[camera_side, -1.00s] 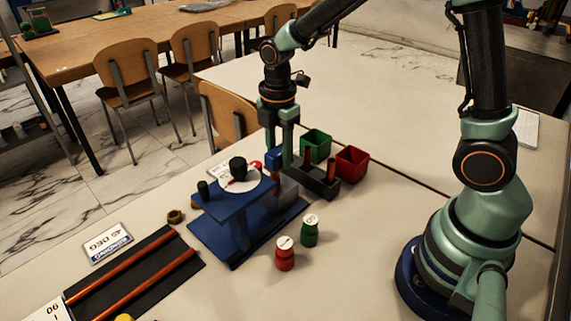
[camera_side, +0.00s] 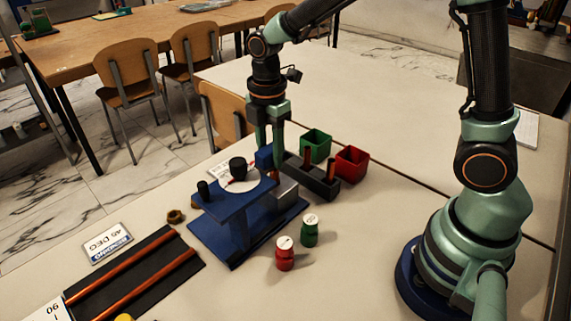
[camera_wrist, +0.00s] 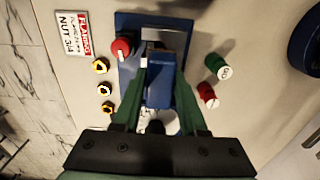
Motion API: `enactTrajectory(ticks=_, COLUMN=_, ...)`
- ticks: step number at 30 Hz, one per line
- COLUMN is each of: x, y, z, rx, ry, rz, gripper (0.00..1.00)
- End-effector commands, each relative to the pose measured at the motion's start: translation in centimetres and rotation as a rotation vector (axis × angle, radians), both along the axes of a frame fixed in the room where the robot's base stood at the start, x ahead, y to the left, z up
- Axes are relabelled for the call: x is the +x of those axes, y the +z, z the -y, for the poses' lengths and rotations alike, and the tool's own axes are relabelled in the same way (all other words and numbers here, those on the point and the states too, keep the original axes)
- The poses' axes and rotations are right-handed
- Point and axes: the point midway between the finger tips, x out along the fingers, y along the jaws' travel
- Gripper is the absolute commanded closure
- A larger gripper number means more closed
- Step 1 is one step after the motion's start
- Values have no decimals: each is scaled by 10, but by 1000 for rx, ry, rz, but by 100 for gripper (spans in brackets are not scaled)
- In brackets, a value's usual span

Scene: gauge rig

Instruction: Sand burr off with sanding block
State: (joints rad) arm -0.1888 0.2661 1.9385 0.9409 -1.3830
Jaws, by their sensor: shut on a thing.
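My gripper (camera_side: 269,147) is shut on a blue block (camera_side: 264,158), which I take to be the sanding block. In the wrist view the block (camera_wrist: 160,82) sits between the fingers. It is at the right edge of the white disc (camera_side: 255,187) on the blue stand (camera_side: 238,226); I cannot tell whether it touches the stand. A black knob (camera_side: 237,168) stands on the disc, with a small red mark beside it. I cannot make out the burr; the block and fingers may hide it. A red round knob (camera_wrist: 122,48) shows left of the block in the wrist view.
A dark rack with upright rods (camera_side: 318,183), a green bin (camera_side: 317,143) and a red bin (camera_side: 352,162) stand right of the stand. A green bottle (camera_side: 310,233) and red bottle (camera_side: 285,256) are in front. A black tray with orange rods (camera_side: 138,272) lies left.

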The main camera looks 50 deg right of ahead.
Motion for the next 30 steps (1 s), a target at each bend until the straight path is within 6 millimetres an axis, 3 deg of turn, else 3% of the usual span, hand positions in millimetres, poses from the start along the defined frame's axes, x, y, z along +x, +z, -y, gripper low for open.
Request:
enactTrajectory(ticks=13, x=1, y=28, z=-16, rx=1, ry=0, rz=5, gripper=100)
enactTrajectory(ticks=30, x=1, y=31, z=-18, rx=1, ry=-1, rz=4, gripper=100)
